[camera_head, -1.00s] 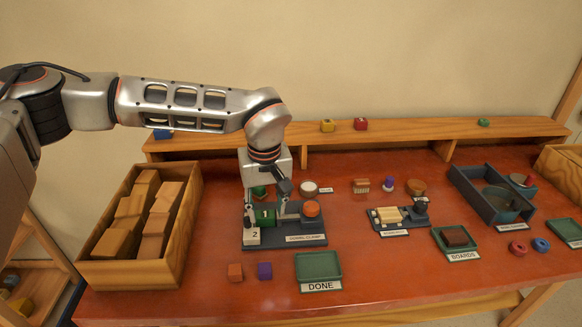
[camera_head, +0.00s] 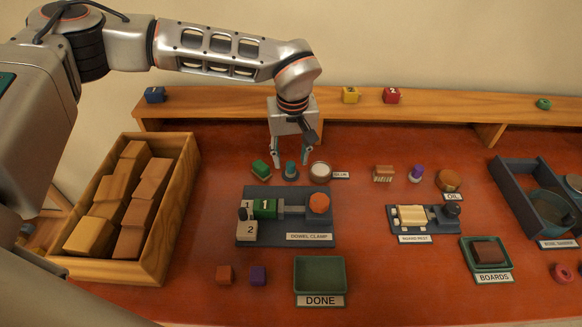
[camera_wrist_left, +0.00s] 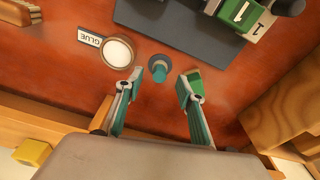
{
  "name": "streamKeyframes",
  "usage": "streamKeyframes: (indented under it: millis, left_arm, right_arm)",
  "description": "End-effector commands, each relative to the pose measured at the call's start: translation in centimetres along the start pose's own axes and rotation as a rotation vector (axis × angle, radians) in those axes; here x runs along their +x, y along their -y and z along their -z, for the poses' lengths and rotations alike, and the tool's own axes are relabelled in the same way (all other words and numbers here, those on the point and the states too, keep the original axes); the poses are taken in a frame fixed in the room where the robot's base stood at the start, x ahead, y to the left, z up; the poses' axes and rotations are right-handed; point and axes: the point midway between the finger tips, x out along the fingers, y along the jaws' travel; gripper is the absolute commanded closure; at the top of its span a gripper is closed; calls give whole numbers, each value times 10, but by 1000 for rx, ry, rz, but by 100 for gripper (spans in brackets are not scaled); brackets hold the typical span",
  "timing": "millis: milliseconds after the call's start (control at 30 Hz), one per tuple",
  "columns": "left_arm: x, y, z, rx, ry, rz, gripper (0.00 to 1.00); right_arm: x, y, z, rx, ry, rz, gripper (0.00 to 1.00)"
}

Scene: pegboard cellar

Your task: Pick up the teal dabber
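The teal dabber (camera_head: 291,171) stands upright on the red bench, behind the dowel clamp (camera_head: 318,238). It also shows in the left wrist view (camera_wrist_left: 159,72) as a small teal knob on a dark round base. My left gripper (camera_head: 290,161) points down just over it. In the left wrist view the gripper (camera_wrist_left: 160,82) is open, with one finger to either side of the dabber and nothing held. I cannot tell how high the fingertips are above the dabber. My right gripper is not in view.
A green block (camera_head: 260,170) lies close to the left of the dabber, by one fingertip in the wrist view. The glue pot (camera_head: 320,172) stands close on the right. A raised shelf (camera_head: 230,107) runs behind. A wooden box of blocks (camera_head: 172,215) stands left.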

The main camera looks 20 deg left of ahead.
Motion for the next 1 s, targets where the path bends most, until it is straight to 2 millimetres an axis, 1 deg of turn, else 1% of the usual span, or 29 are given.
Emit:
streamKeyframes:
  millis: [33, 100, 200, 333, 533, 567, 600, 667, 1000]
  left_arm:
    - [9, 1, -1, -1, 4, 3, 62]
    - [19, 0, -1, -1, 3, 2, 62]
    - [31, 0, -1, -2, 3, 2, 62]
    - [38, 0, 0, -2, 1, 1, 62]
    - [38, 0, 0, -1, 1, 1, 62]
    - [38, 0, 0, -1, 1, 1, 67]
    - [38, 0, 0, -1, 1, 1, 77]
    - [38, 0, 0, -1, 1, 1, 92]
    - [38, 0, 0, -1, 1, 1, 91]
  right_arm:
    - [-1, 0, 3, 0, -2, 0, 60]
    - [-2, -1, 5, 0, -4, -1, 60]
    - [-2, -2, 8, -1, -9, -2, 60]
    - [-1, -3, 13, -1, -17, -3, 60]
    - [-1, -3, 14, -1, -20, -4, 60]
    - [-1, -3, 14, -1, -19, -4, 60]
    - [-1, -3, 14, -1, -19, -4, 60]
    - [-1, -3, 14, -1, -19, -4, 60]
    - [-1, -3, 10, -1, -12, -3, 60]
